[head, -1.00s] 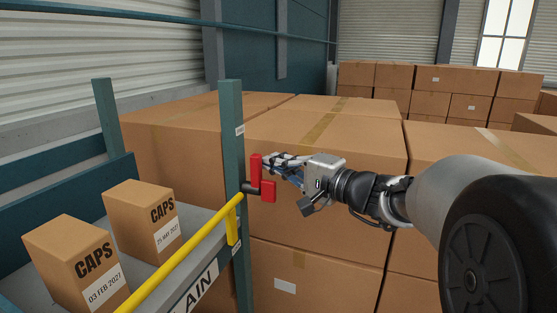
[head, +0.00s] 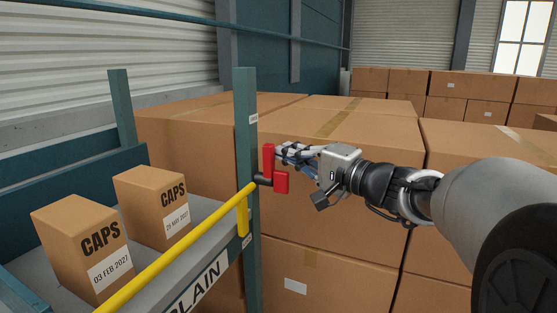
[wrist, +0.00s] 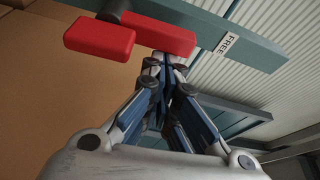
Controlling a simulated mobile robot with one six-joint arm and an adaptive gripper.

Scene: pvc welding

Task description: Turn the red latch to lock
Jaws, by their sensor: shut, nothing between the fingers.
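The red latch (head: 269,166) is L-shaped, with one arm upright and a block at its lower right. It sits on a black pivot on the teal post (head: 246,130), at the end of the yellow bar (head: 185,255). My gripper (head: 283,152) is shut and empty, its fingertips close to the right side of the upright arm. The wrist view shows the latch (wrist: 150,35) just past the shut fingertips (wrist: 164,62). I cannot tell whether they touch it.
Two cartons marked CAPS (head: 80,245) (head: 153,207) stand on the grey shelf (head: 205,215) behind the yellow bar. Large brown boxes (head: 335,195) are stacked behind my gripper. A label reading FREE (wrist: 226,43) is on the post in the wrist view.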

